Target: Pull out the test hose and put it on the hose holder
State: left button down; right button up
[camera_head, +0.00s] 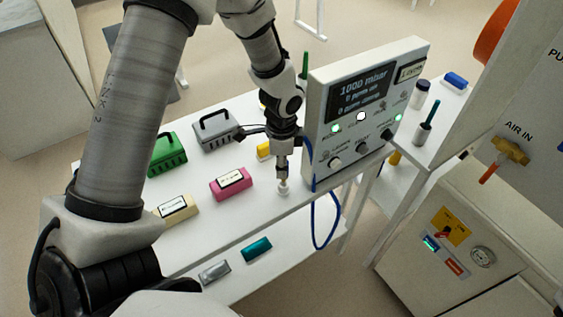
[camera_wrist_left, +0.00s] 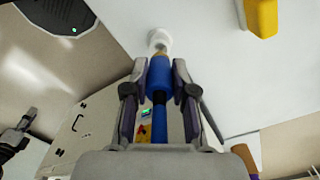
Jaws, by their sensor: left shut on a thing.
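My left gripper (camera_head: 282,168) comes down in front of the pressure panel (camera_head: 362,95). It is shut on the blue sleeve of the test hose (camera_wrist_left: 159,78), which lies between both fingers in the left wrist view. The hose's brass-coloured tip meets a small white round holder (camera_wrist_left: 158,40). The holder also shows in the head view (camera_head: 283,188), on the table near its front edge. I cannot tell how deep the tip sits in it. The blue hose (camera_head: 315,222) hangs in a loop over the table edge.
A pink block (camera_head: 231,184), a cream block (camera_head: 176,210), a green case (camera_head: 166,154) and a grey case (camera_head: 215,130) stand left on the white table (camera_head: 222,222). A shelf at right holds a dark-capped bottle (camera_head: 420,93). A white cabinet (camera_head: 450,235) stands lower right.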

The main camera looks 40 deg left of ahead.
dwell(0.7)
pick_arm(q)
jog(key=shift+p, duration=0.45)
jog(key=shift+r, duration=0.1)
jog(key=shift+f+b, duration=0.65)
jog(key=shift+f, duration=1)
jog(key=c, duration=0.9)
grip_release()
jog(key=shift+o, duration=0.2)
notch_tip(320, 180, up, 12)
